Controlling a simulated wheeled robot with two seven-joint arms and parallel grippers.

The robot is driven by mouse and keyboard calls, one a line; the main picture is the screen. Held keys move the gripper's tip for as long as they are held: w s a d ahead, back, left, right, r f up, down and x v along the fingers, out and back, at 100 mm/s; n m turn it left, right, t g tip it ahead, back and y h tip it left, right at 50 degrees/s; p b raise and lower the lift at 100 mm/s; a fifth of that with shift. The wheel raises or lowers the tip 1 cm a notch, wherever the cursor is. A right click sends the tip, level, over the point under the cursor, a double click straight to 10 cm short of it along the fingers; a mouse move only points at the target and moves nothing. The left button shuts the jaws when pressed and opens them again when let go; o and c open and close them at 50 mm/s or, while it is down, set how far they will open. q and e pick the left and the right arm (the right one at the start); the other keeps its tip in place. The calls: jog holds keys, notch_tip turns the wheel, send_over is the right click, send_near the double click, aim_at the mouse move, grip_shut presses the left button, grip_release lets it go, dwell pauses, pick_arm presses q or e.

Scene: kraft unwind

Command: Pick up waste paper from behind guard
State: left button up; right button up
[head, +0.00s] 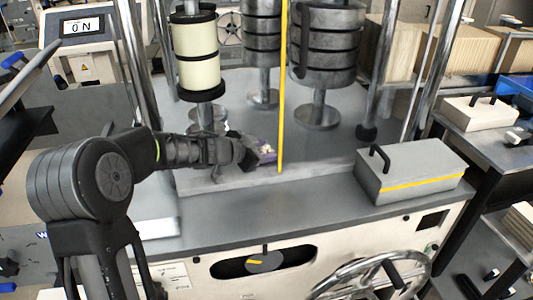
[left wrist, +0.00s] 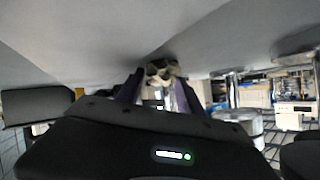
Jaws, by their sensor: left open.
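The waste paper (head: 267,148) is a small crumpled whitish-tan piece on the grey machine deck (head: 335,150). It sits at the tips of my left gripper (head: 262,155), which reaches in from the left. In the left wrist view the paper (left wrist: 162,69) lies between the two purple fingers of the left gripper (left wrist: 158,88), close to the grey surface. The fingers are apart, and I cannot tell whether they touch the paper. A thin yellow upright strip (head: 282,80), perhaps the guard's edge, stands just right of the gripper. My right gripper is not in view.
Rollers stand behind: a cream and black one (head: 198,55) and a grey one (head: 328,45). A grey box with a handle (head: 410,172) sits at the deck's right front. A handwheel (head: 372,280) is below. A display (head: 83,25) reads ON.

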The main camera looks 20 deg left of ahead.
aim_at(265, 151)
pick_arm(q)
jog(key=shift+c, duration=0.5)
grip_shut()
jog(key=shift+r, duration=0.15)
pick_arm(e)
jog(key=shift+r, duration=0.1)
